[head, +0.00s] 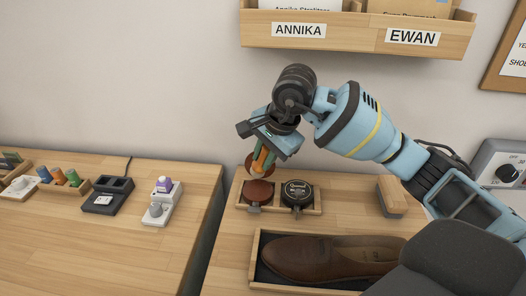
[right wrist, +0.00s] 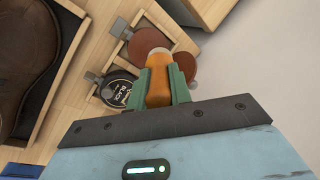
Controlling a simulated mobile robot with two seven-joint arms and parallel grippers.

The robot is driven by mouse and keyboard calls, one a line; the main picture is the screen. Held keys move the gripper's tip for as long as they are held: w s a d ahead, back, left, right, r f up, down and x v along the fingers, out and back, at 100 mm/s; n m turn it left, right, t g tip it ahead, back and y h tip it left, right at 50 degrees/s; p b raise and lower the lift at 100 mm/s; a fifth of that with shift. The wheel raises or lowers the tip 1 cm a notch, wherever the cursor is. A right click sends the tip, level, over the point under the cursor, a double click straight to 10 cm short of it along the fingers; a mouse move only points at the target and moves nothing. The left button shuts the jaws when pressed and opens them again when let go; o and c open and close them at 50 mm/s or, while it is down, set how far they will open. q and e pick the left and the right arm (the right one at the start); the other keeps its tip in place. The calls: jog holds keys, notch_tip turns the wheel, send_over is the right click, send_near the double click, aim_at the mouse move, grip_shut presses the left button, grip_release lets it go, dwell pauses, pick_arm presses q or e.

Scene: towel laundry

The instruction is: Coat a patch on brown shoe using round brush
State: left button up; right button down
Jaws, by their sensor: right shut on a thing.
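The brown shoe (head: 325,258) lies in a shallow tray at the front of the right bench; part of it shows at the left of the right wrist view (right wrist: 20,55). My right gripper (head: 263,153) is shut on the orange handle of the round brush (right wrist: 158,82). The brush points down above the open brown polish tin (head: 258,192); I cannot tell if its head touches the polish. The brown tin also shows in the right wrist view (right wrist: 148,41). My left gripper is not in view.
A black polish tin (head: 297,194) sits right of the brown one in the same small holder. A wooden block brush (head: 392,196) lies farther right. A labelled wooden shelf (head: 350,37) hangs above. Small devices (head: 107,195) and coloured spools (head: 58,176) stand on the left table.

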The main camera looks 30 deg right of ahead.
notch_tip(320, 180, down, 3)
jog(key=shift+f+b, duration=0.1)
jog(key=shift+b, duration=0.5)
jog(key=shift+f, duration=0.35)
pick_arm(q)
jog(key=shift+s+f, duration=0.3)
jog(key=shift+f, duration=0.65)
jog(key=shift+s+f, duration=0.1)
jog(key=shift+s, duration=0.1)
pick_arm(e)
jog(key=shift+f, duration=0.1)
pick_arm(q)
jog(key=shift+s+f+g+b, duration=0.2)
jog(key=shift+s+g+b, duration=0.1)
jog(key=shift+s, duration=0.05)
pick_arm(e)
jog(key=shift+f, duration=0.2)
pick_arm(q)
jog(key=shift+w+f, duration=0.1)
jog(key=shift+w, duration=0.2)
pick_arm(e)
jog(key=shift+f, duration=0.2)
